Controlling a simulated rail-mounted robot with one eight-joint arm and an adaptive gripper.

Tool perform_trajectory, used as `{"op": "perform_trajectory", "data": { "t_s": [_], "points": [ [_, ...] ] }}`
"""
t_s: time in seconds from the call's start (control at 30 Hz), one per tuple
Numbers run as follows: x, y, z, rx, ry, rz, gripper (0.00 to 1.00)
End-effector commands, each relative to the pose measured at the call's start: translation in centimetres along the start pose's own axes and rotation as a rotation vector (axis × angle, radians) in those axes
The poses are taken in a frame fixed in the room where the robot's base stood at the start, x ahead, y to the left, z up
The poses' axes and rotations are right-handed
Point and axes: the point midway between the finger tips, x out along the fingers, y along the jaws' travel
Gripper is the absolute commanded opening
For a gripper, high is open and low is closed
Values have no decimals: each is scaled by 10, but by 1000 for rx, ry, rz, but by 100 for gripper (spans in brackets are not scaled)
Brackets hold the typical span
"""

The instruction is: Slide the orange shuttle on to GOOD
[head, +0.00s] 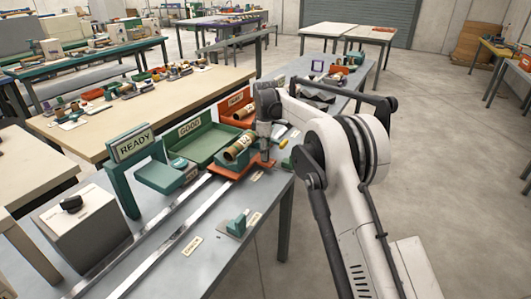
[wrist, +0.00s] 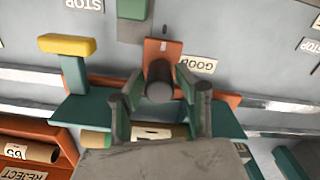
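The orange shuttle (head: 243,168) sits on the metal rails of the near table, in front of the green GOOD tray (head: 205,160). A tan roll (head: 237,149) with a pale label lies above it. In the wrist view the shuttle's orange plate (wrist: 158,48) carries an upright grey post (wrist: 160,85). My gripper (wrist: 160,92) is open, with one finger on each side of the post; whether the pads touch it is unclear. A GOOD label (wrist: 197,63) lies on the table beside the orange plate. In the head view my gripper (head: 268,153) is over the shuttle's right end.
The orange REJECT tray (head: 237,107) is behind, beyond the GOOD tray. A yellow-topped teal post (wrist: 67,47) stands near the shuttle. A green READY stand (head: 133,145) and a CHECK label (head: 192,245) are further left. A small green block (head: 237,222) stands in front of the rails.

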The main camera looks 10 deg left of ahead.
Motion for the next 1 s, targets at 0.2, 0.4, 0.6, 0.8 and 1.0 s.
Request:
{"op": "perform_trajectory", "data": {
  "t_s": [0.2,0.4,0.6,0.8,1.0],
  "points": [
    [0,0,0,1,-1,0,43],
    [-5,0,1,1,-1,0,43],
    [-33,0,1,1,-1,0,43],
    [-74,0,0,0,-1,0,43],
    [-105,0,0,0,-1,0,43]
  ]
}}
